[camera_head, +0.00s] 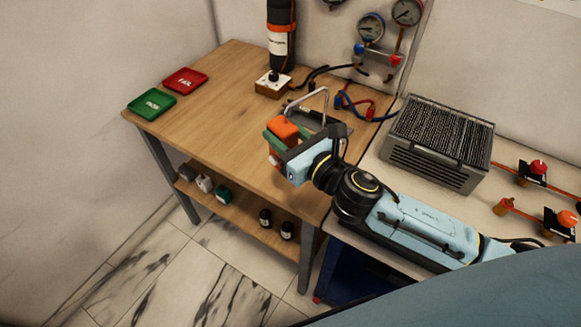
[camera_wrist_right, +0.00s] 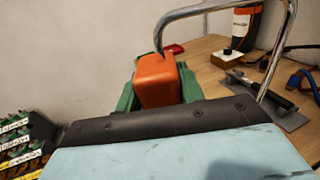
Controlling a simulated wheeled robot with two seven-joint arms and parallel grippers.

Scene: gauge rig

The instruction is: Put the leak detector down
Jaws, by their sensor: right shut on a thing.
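The leak detector has an orange body (camera_head: 284,128) and a bent silver tube rising from its top. My right gripper (camera_head: 277,143) is shut on it, over the right part of the wooden table (camera_head: 215,95). In the right wrist view, the orange body (camera_wrist_right: 158,80) sits between green finger parts, and the tube arches up to the right and down. The detector's lower part is hidden by my gripper; I cannot tell whether it touches the table. My left gripper is not in view.
Green (camera_head: 152,103) and red (camera_head: 185,81) trays are at the far left. A black cylinder (camera_head: 281,35) and hoses stand at the back; a grilled metal box (camera_head: 437,142) is at right. The left-middle tabletop is clear.

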